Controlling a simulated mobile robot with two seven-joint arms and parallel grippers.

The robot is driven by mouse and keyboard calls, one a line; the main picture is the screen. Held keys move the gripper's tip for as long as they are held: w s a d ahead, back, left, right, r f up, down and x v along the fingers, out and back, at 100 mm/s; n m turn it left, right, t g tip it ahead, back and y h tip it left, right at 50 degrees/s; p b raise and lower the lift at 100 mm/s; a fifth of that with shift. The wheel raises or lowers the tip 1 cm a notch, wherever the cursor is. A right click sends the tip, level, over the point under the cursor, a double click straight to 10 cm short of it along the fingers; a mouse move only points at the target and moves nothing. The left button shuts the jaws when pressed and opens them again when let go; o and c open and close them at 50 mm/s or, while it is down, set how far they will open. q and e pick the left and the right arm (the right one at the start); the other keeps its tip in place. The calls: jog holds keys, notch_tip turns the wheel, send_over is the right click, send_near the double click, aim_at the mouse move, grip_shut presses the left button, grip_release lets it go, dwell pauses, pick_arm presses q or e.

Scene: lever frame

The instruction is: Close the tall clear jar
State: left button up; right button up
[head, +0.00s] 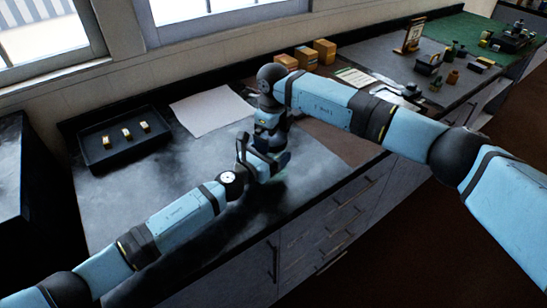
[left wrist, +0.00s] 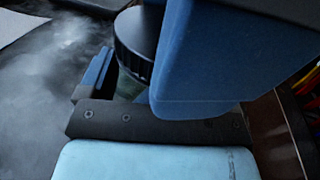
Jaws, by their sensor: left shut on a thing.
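The tall clear jar (left wrist: 128,88) shows in the left wrist view as a small greenish glassy patch under a dark ridged lid (left wrist: 134,45). The lid is at the jar's mouth; I cannot tell whether it is seated. My left gripper (head: 262,165) is shut on the jar from the left side, one blue finger (left wrist: 96,74) showing beside it. My right gripper (head: 277,157) points down over the jar from above. Its fingertips and its hold on the lid are hidden. In the head view the grippers cover most of the jar.
A black tray (head: 98,165) with small tan blocks sits at the back left. A white sheet (head: 208,108) lies behind my grippers. Tan boxes (head: 306,57) stand at the back wall. The counter's front edge is close to the grippers. The counter's left middle is clear.

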notch_tip(320, 180, up, 12)
dwell(0.6)
pick_arm(q)
jog(key=o, duration=1.5)
jog(key=shift+o, duration=0.2)
jog(key=v, duration=1.3)
jog(key=shift+s+a, duration=0.25)
jog(key=shift+s, duration=0.05)
